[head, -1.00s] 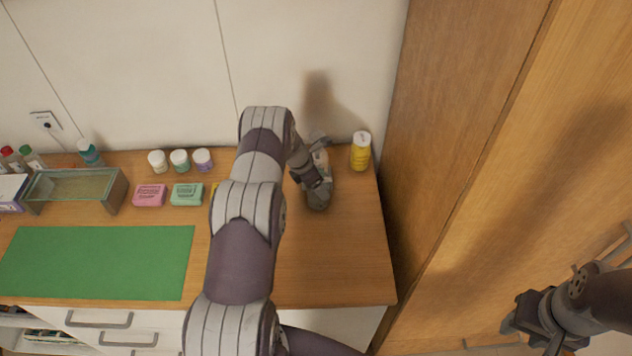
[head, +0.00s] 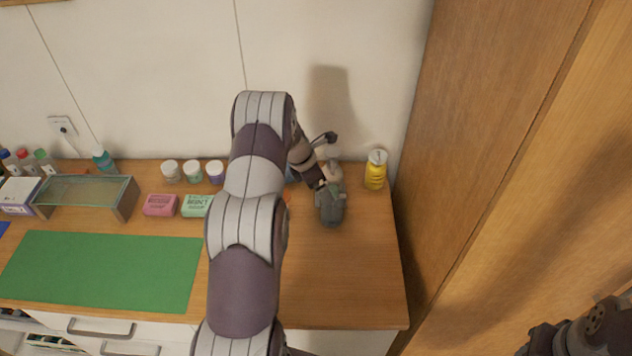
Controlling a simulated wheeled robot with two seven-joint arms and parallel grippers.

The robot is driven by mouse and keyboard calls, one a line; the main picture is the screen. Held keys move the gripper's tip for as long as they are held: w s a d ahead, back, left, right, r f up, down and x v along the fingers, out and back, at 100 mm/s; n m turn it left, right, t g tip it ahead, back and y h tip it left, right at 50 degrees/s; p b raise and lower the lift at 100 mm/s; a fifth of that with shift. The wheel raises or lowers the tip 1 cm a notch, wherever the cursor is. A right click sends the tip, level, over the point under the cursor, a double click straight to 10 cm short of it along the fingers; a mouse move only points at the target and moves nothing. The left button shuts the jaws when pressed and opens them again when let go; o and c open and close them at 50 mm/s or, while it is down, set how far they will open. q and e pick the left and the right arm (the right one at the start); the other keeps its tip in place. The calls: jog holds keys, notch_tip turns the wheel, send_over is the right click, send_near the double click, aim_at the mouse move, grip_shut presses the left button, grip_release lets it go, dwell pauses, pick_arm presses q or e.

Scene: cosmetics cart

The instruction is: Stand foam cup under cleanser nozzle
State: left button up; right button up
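My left arm reaches up across the cart top, and its gripper (head: 330,208) hangs over the right part of the top, left of the yellow bottle. Its fingertips are hidden from above, so I cannot tell whether it is open, shut or holding something. A small pale patch shows beside the gripper, too covered to identify. I cannot make out the foam cup or the cleanser nozzle for sure; the arm hides part of the top. My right gripper (head: 545,340) is at the bottom right, away from the cart and cut by the frame edge; its fingers are not clear.
A yellow bottle (head: 375,170) stands at the back right. White jars, a pink box (head: 160,205), a mint box (head: 196,206), a glass-topped stand (head: 126,201) and a green mat (head: 100,272) lie left. A wooden panel (head: 480,130) rises right. The front right top is clear.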

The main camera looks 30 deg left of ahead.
pick_arm(q)
jog(key=s+d+r+m+g+y, duration=0.1)
jog(key=s+d+r+m+g, duration=0.1)
jog(key=s+d+r+m, duration=0.65)
jog(key=s+d+r+m+y, duration=0.1)
jog(key=s+d+r+m, duration=0.1)
jog(key=s+d+m, duration=0.3)
jog(key=s+d+r+m, duration=0.2)
jog(key=s+d+m, duration=0.4)
jog(key=s+m, duration=0.5)
jog(key=shift+s+r+m+y, duration=0.15)
jog(key=shift+r+m+y, duration=0.25)
jog(key=shift+m, duration=1.85)
pick_arm(e)
jog(key=shift+w+f, duration=0.1)
jog(key=shift+f, duration=0.4)
